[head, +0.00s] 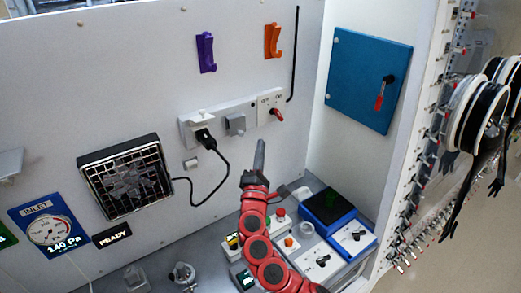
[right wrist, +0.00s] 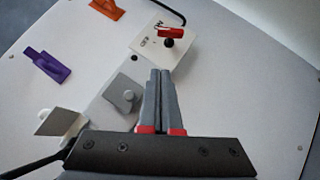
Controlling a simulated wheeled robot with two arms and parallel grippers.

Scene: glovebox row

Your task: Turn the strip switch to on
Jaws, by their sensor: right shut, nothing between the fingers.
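The strip switch is a white plate (head: 269,105) at the right end of a white strip on the back wall, with a red lever (head: 277,115) on a dark hub. In the head view the lever points down and right, away from the small dark markings on the plate. The plate (right wrist: 148,40) and red lever (right wrist: 172,33) also show in the right wrist view, just beyond the fingertips. My right gripper (head: 260,143) is shut and empty, below and left of the lever. Its grey fingers (right wrist: 160,73) point toward the plate, apart from the lever. My left gripper is out of view.
A grey-covered socket (head: 235,123) and a plugged black cord (head: 205,138) sit left on the strip. Purple (head: 205,52) and orange (head: 273,41) hooks are above. A blue cabinet (head: 360,75) is on the right wall; control boxes (head: 320,262) stand below.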

